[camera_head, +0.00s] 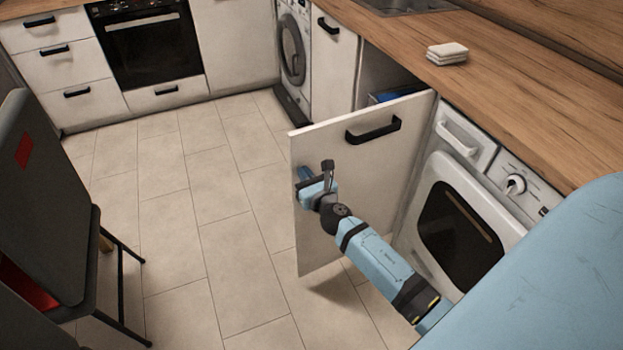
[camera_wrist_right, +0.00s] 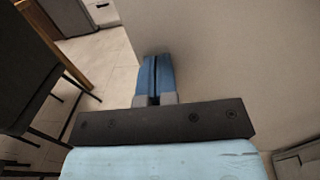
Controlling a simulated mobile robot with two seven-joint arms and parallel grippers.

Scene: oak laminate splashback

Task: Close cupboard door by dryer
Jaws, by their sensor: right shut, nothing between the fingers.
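The cupboard door (camera_head: 345,225) is a white panel with a black handle (camera_head: 373,130) near its top. It stands wide open beside the white dryer (camera_head: 465,215), and the open cupboard (camera_head: 385,78) shows behind it. My right gripper (camera_head: 303,176) is at the door's outer face, near its free edge on the left. In the right wrist view the shut blue fingers (camera_wrist_right: 154,75) hold nothing and lie alongside the pale door panel (camera_wrist_right: 225,70). I cannot tell whether they touch it. My left gripper is not in view.
The oak worktop (camera_head: 500,100) runs above, with a white stack of sponges or cloths (camera_head: 447,53) on it. A dark chair (camera_head: 50,200) stands at the left. The tiled floor (camera_head: 190,210) between chair and door is clear. A washing machine (camera_head: 293,50) and oven (camera_head: 150,45) stand behind.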

